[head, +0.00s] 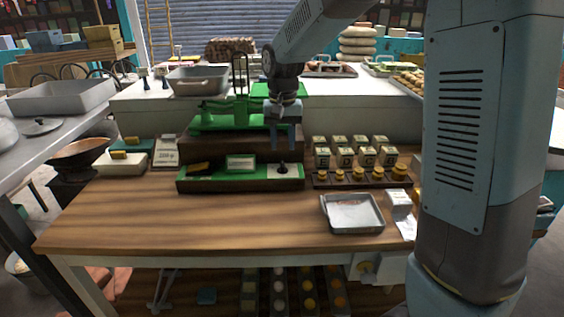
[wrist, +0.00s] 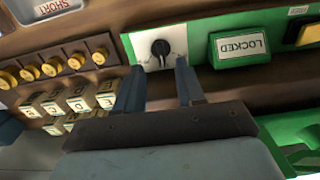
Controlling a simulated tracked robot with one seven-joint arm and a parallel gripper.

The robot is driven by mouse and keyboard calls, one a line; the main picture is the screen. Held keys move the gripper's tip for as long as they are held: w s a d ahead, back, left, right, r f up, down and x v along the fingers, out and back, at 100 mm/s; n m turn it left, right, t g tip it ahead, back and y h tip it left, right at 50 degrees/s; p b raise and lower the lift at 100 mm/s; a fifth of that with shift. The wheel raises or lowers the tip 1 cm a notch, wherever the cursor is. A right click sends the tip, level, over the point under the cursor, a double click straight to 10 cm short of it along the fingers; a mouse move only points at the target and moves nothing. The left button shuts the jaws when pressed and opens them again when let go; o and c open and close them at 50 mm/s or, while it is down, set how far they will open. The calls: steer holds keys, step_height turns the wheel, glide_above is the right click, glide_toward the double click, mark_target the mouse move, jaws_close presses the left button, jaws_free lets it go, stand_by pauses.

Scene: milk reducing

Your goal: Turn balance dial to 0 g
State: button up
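The balance dial is a black knob (head: 283,169) on a white plate at the right end of the green front panel (head: 225,184). The knob (wrist: 160,48) also shows in the wrist view, where its scale marks are too small to read. My gripper (head: 282,148) points down just above the dial, with its fingers apart and nothing between them. In the wrist view the fingertips (wrist: 160,66) lie either side of the knob's near edge; I cannot tell whether they touch it. The green balance (head: 222,122) stands behind on a dark wooden step.
A LOCKED sign (wrist: 240,45) sits beside the dial on the panel. Brass weights (head: 355,175) stand in a row to the right, with small labelled boxes (head: 366,156) behind. A metal tray (head: 352,227) lies at front right. The table's front left is clear.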

mark_target(282, 166)
step_height(282, 166, down, 7)
steer(key=shift+r, duration=0.1)
stand_by(0.4)
jaws_close()
steer(key=shift+a, duration=0.1)
